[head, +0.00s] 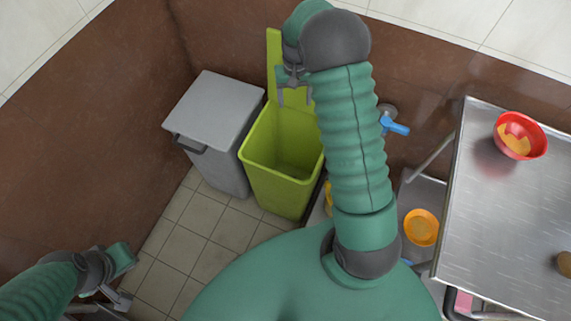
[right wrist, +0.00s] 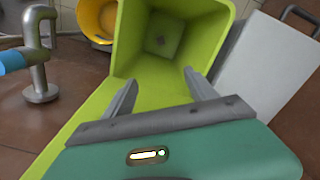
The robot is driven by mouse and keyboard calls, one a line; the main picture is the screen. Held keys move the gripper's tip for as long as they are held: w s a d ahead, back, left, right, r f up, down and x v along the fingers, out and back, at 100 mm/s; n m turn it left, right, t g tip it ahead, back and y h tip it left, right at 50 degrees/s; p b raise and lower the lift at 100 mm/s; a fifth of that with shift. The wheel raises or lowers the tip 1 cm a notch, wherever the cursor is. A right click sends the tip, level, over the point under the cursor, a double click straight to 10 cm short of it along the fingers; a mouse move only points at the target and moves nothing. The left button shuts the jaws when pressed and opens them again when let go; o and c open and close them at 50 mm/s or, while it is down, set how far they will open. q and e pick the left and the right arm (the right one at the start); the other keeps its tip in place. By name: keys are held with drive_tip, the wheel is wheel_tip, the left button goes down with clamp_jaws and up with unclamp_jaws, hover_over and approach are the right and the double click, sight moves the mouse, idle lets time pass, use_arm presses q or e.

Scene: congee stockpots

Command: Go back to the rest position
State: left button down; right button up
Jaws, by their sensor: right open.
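My right arm reaches up and across the middle of the head view. My right gripper (head: 294,97) is open above the green bin (head: 272,190), near its raised lid side. In the right wrist view the two fingers of my right gripper (right wrist: 160,82) stand apart with nothing between them, and the green bin (right wrist: 122,40) lies beyond them. The floor of the bin looks bare apart from a small square mark. My left gripper (head: 121,298) is at the lower left of the head view, low and partly cut off; its jaws do not show clearly.
A grey lidded bin (head: 213,108) stands left of the green bin. A steel table (head: 490,215) with a red bowl (head: 520,152) is at the right. An orange bowl (head: 421,221) sits lower beside it. A blue-handled tap (head: 395,125) is on the wall. Tiled floor is clear at left.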

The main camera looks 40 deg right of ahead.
drive_tip(key=s+a+r+n+t+p, duration=0.1)
drive_tip(key=s+a+r+n+p, duration=0.15)
drive_tip(key=a+r+p, duration=0.55)
drive_tip(key=s+a+r+n+t+p, duration=0.1)
drive_tip(key=s+a+r+n+p, duration=0.1)
drive_tip(key=s+a+r, duration=0.2)
drive_tip(key=s+a+r+n+p, duration=0.1)
drive_tip(key=s+a+r+n, duration=0.1)
drive_tip(key=s+a, duration=0.5)
drive_tip(key=shift+s+a+r+t+p, duration=0.4)
drive_tip(key=shift+a+r, duration=0.45)
drive_tip(key=shift+a, duration=0.15)
drive_tip(key=shift+a, duration=0.1)
drive_tip(key=shift+w+a, duration=0.1)
drive_tip(key=shift+a, duration=0.15)
drive_tip(key=shift+d, duration=0.15)
